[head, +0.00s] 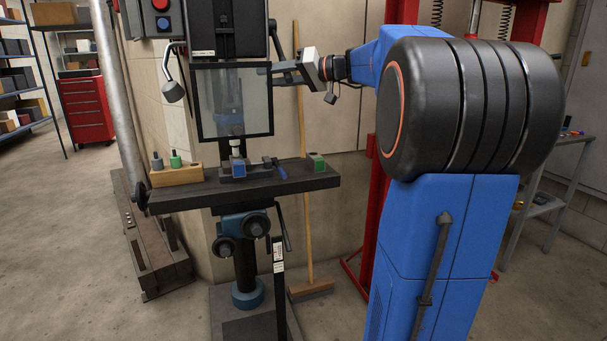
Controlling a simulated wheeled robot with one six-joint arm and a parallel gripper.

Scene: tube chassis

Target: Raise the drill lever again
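The drill press (227,30) stands left of centre, with a clear guard (235,100) in front of its spindle. A dark drill lever (275,40) slants at the right side of its head, with its upper end near the top of the view. My gripper (272,75) comes in from the right at the guard's upper right edge, close below the lever. Its dark fingers point left. I cannot tell whether they touch the lever or are open or shut, as they are small and overlap dark parts.
The drill table (320,181) carries a blue vise (238,168), a wooden block (176,177) with coloured pieces, and a green block (316,162). A broom (308,230) leans behind.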

